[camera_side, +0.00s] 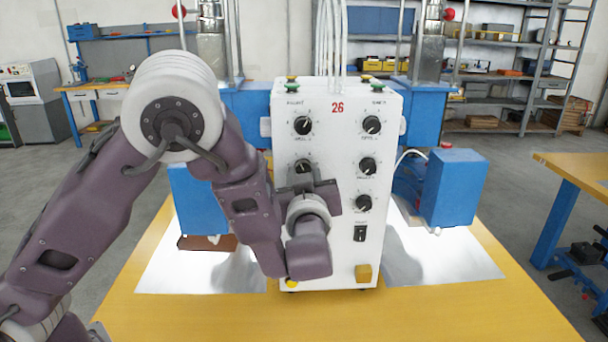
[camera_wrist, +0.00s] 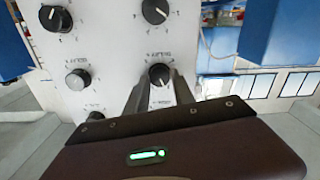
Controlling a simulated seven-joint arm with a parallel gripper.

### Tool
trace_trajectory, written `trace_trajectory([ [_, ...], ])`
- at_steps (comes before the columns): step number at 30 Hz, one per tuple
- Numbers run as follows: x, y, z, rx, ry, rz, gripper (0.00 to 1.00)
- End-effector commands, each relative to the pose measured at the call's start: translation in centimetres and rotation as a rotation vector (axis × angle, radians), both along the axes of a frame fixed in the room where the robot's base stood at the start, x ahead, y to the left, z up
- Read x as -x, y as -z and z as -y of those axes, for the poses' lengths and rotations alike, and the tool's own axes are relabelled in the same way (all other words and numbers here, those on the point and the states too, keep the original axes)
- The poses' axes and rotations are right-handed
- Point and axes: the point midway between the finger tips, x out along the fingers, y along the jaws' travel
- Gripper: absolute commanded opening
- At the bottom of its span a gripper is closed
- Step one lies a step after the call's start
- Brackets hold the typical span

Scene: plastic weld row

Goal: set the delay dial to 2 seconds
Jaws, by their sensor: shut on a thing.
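A white control box (camera_side: 340,150) marked 26 has black dials in two columns. My gripper (camera_side: 308,180) is at the second dial from the top (camera_side: 303,167) in the left column and partly covers it in the side view. In the wrist view, which appears upside down, my gripper's grey fingers (camera_wrist: 160,84) are shut on this black dial (camera_wrist: 159,73). A white pointer mark shows on its knob. The dial labels are too blurred to read, so I cannot tell which is the delay dial or its setting.
Close by are the upper left dial (camera_side: 303,125) and the right column's dials (camera_side: 371,124), (camera_side: 367,166), (camera_side: 363,203). Blue housings (camera_side: 455,187) flank the box. The yellow table's front (camera_side: 400,315) is clear.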

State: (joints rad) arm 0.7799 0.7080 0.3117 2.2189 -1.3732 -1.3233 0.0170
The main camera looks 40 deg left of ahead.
Motion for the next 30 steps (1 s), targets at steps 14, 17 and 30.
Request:
trace_trajectory([
  [14, 0.04, 0.07, 0.02, 0.073, 0.0, 0.07, 0.0],
  [17, 0.04, 0.07, 0.02, 0.074, 0.0, 0.071, 0.0],
  [30, 0.03, 0.05, 0.01, 0.074, 0.0, 0.071, 0.51],
])
